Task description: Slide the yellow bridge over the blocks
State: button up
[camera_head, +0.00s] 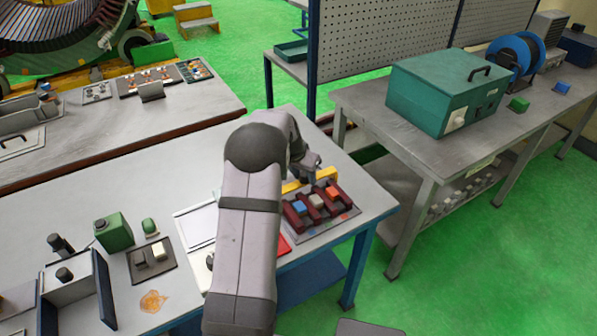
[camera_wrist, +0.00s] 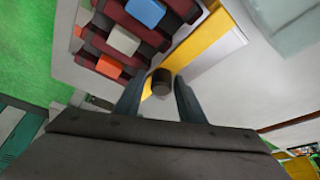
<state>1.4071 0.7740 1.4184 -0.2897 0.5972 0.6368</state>
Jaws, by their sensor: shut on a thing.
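The yellow bridge (camera_head: 293,186) is a long bar lying along the far side of the dark red slotted holder (camera_head: 346,203) in the head view. It also shows in the wrist view (camera_wrist: 208,45), beside the holder and not over it. A blue block (camera_head: 299,208), a pale grey block (camera_head: 316,201) and an orange block (camera_head: 332,193) sit in a row in the holder. My gripper (camera_wrist: 160,90) is shut on a dark round knob (camera_wrist: 161,80) at the yellow bridge. The fingertips are mostly hidden behind my arm in the head view.
A green box (camera_head: 113,235), a small tray with blocks (camera_head: 152,261) and a dark-sided stand (camera_head: 75,285) are on the left of the table. The table's right edge is close to the holder. A separate bench with a teal case (camera_head: 440,90) stands at right.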

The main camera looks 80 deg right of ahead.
aim_at(318, 197)
jog(key=shift+s+a+f+b, duration=0.2)
jog(key=shift+s+a+b, duration=0.15)
jog(key=shift+s+a, duration=1)
jog(key=shift+s+a+f+b, duration=0.15)
jog(key=shift+s+a+b, duration=0.15)
jog(key=shift+s+a, duration=1)
jog(key=o, duration=0.5)
jog(key=shift+w+a, duration=0.15)
jog(key=shift+r, duration=0.1)
jog(key=shift+d+r, duration=0.1)
jog(key=shift+d, duration=0.1)
jog(key=shift+r+p, duration=0.5)
jog(key=shift+r, duration=0.15)
jog(key=shift+r+p, duration=1.6)
jog(key=shift+r, duration=0.85)
